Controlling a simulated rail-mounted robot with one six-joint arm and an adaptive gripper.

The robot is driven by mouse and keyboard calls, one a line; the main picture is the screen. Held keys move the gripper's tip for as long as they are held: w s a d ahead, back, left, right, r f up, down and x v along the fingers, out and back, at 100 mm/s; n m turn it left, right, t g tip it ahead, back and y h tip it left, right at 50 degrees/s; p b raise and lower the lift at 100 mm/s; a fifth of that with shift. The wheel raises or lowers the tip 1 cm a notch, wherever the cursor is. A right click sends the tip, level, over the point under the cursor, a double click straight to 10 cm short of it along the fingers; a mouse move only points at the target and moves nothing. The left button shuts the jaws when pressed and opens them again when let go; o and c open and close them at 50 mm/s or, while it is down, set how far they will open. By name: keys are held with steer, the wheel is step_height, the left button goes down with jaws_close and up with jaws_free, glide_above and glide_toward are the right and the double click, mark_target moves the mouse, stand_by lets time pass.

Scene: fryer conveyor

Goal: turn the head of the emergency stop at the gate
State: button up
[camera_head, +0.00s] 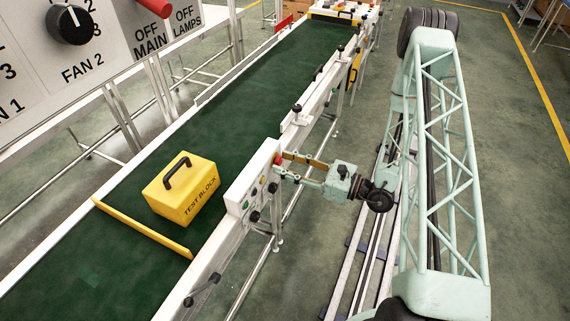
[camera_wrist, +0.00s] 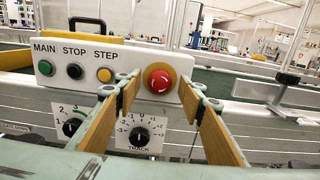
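The emergency stop has a red mushroom head (camera_wrist: 159,80) on a yellow base, at the right end of a white control box (camera_wrist: 118,61). In the head view the red head (camera_head: 278,160) is at the upper right end of that box (camera_head: 250,180). My gripper (camera_head: 287,165) is open at it, coming from the right. In the wrist view my gripper's (camera_wrist: 162,94) tan-padded fingers stand apart, with the red head seen between their tips. I cannot tell whether either pad touches the head. The gate is a yellow bar (camera_head: 143,228) across the belt.
A yellow test block (camera_head: 183,190) stands on the green belt (camera_head: 235,95) behind the bar. The box has green, black and yellow buttons, with dials below, including a track dial (camera_wrist: 140,134). A large switch panel (camera_head: 95,45) is at upper left.

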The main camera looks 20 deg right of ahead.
steer(key=shift+a, duration=0.1)
steer(key=c, duration=0.8)
steer(key=shift+m+p, duration=0.3)
steer(key=shift+m, duration=0.2)
steer(key=shift+c, duration=0.2)
steer(key=m+p, duration=0.1)
steer(key=m, duration=0.2)
steer(key=shift+m+p, duration=0.95)
steer(key=shift+m, duration=0.95)
